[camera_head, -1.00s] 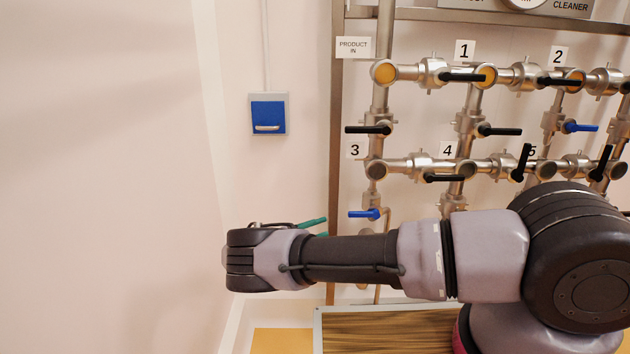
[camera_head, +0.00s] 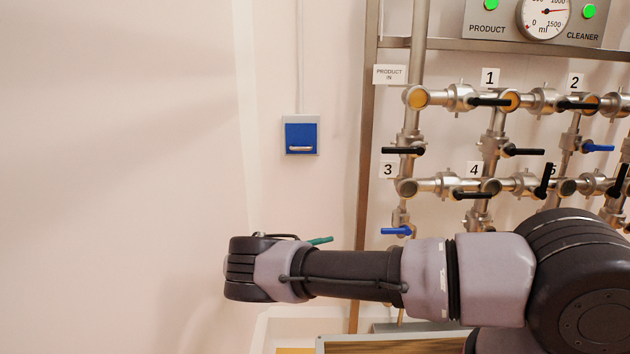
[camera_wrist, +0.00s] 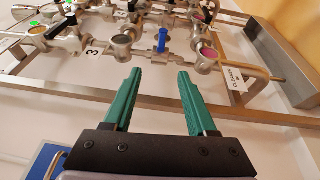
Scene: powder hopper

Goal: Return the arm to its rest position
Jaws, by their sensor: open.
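My arm reaches leftward across the lower right of the head view, its forearm roughly level. My gripper shows in the wrist view (camera_wrist: 157,95) with two green fingers spread apart and nothing between them. In the head view only a bit of a green finger (camera_head: 320,240) shows behind my wrist; the rest of the gripper is hidden. The fingers point toward the pipe rack and appear clear of it.
A rack of steel pipes (camera_head: 440,185) with black and blue valve handles stands on the wall at right. A blue wall box (camera_head: 301,136) hangs left of it. A gauge panel (camera_head: 543,20) is above. The wall at far left is bare.

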